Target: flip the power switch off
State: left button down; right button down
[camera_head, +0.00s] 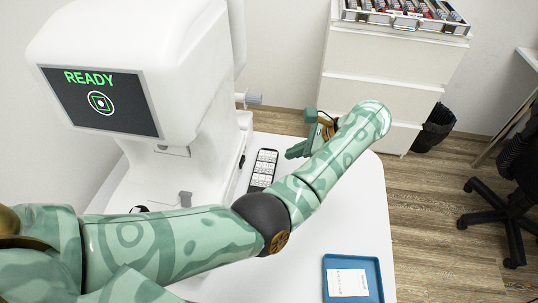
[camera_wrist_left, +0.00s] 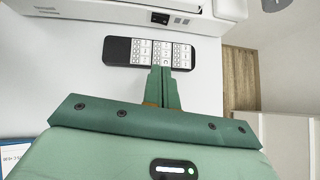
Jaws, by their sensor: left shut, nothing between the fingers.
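The white eye-test machine (camera_head: 200,95) has a lit screen (camera_head: 98,101) reading "READY" in green. In the left wrist view, a black power switch (camera_wrist_left: 160,18) sits low on the machine's white side (camera_wrist_left: 100,15), near the top of the picture. I cannot tell which way its rocker is pressed. My left gripper (camera_head: 290,153) reaches over the table beside the machine. In the left wrist view its fingers (camera_wrist_left: 160,70) are shut and empty, pointing toward the machine, apart from the switch. My right gripper is not in view.
A black remote (camera_head: 263,169) lies on the white table (camera_head: 345,215) between the gripper and machine; it also shows in the wrist view (camera_wrist_left: 118,50). A blue tray (camera_head: 380,284) with a paper sits at the front right. Behind stand drawers (camera_head: 385,55) holding a lens case (camera_head: 405,16).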

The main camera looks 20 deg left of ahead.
aim_at(243, 162)
pick_arm(q)
jog(key=b+x, duration=0.2)
jog(key=x, duration=0.8)
jog(key=shift+s+f, duration=0.1)
jog(key=shift+f, duration=0.1)
jog(key=shift+s+a+r, duration=0.15)
jog(key=shift+a, duration=0.75)
jog(key=shift+s+a+r, duration=0.1)
jog(key=shift+a+r, duration=0.05)
jog(key=shift+a, duration=0.7)
